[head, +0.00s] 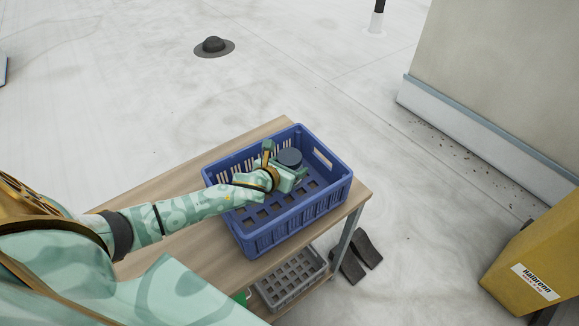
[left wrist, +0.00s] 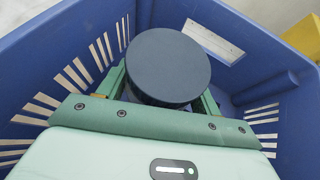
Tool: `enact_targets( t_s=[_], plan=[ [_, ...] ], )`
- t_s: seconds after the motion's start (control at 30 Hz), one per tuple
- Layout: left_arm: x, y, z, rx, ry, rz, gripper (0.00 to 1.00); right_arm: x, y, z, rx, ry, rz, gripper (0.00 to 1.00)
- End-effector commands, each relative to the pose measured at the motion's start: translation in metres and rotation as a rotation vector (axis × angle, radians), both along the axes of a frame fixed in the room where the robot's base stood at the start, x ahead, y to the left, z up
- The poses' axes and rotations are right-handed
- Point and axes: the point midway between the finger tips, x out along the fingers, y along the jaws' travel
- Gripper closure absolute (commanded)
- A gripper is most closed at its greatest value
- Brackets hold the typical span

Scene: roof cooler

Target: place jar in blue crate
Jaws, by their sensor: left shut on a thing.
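The jar (head: 289,158) has a round dark blue-grey lid and is inside the blue crate (head: 296,226), toward its far right part. The blue crate stands on a wooden table. My left gripper (head: 283,165) reaches down into the crate and is shut on the jar. In the left wrist view the jar's lid (left wrist: 168,67) sits between the two green fingers, with the blue crate's walls (left wrist: 52,62) around it. The jar's body is mostly hidden beneath the lid, and I cannot tell whether its base touches the crate floor. My right gripper is not in view.
The wooden table (head: 180,180) has bare room left of the crate. A grey crate (head: 290,280) sits below the tabletop. Dark wedge-shaped pieces (head: 354,258) lie on the floor beside the table. A yellow box (head: 540,258) stands at the right.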

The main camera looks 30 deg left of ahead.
Motion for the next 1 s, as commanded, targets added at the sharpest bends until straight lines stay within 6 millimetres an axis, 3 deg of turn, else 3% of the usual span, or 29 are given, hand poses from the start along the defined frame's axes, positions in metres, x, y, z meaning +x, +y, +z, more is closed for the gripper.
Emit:
enact_targets(
  t_s=[0.1,0.13,0.2,0.57,1.0],
  plan=[
    [0.000,0.000,-0.003,0.001,-0.001,0.000,0.63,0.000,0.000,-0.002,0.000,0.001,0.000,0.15],
    [0.000,0.000,-0.003,0.001,0.000,0.000,0.30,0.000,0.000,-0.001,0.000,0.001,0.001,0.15],
    [0.000,0.000,-0.003,0.001,0.000,0.000,0.14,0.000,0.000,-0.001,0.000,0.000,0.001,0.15],
    [-0.003,0.000,0.003,0.000,0.000,0.000,0.14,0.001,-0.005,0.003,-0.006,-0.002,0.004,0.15],
    [-0.085,0.003,0.049,0.001,0.001,0.000,0.14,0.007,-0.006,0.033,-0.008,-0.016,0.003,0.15]
  ],
)
